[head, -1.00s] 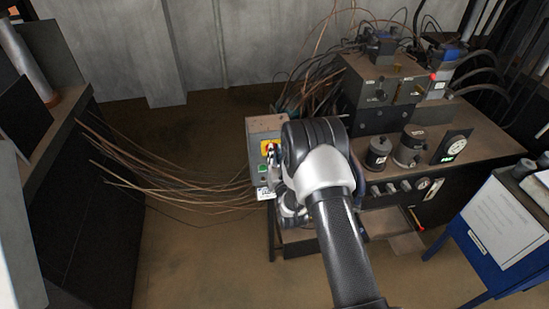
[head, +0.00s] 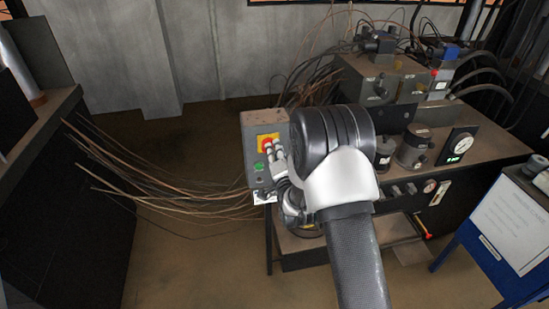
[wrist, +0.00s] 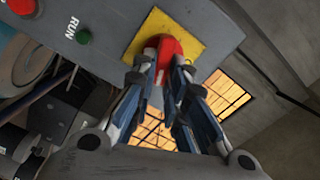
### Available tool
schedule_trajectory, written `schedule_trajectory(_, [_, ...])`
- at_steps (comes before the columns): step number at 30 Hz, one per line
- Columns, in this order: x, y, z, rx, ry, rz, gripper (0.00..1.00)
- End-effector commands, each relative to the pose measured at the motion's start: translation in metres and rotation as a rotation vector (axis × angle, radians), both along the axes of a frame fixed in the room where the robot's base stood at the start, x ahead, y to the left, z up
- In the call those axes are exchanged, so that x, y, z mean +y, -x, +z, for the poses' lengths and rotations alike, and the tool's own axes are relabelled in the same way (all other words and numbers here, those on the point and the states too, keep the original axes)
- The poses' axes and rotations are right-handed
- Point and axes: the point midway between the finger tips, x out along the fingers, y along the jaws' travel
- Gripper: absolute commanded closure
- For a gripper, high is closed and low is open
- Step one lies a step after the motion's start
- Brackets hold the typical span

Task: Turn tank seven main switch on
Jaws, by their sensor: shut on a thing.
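The grey control box (head: 250,128) stands at the left end of the workbench. On its face is a red rotary switch knob (head: 267,143) on a yellow square plate, with a green button (head: 258,166) below. In the wrist view the red knob (wrist: 167,47) sits between my fingertips on the yellow plate (wrist: 187,27). My gripper (wrist: 164,72) is shut on the knob, one finger on each side. In the head view my gripper (head: 270,152) reaches the knob from the lower right, partly covering the box. The knob's exact angle is hard to tell.
The wrist view shows a green button (wrist: 84,38) marked RUN and another red button (wrist: 22,5). Loose cables (head: 165,180) hang left of the box. The bench (head: 480,150) carries machines and gauges. A blue stand (head: 480,255) is at right.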

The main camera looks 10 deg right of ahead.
Motion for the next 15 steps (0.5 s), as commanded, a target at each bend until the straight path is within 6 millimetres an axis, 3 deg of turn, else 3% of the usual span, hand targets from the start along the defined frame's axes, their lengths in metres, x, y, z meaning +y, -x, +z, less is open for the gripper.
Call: schedule_trajectory(15, [-0.0015,-0.0003,-0.0054,-0.002,-0.346,-0.001,1.00])
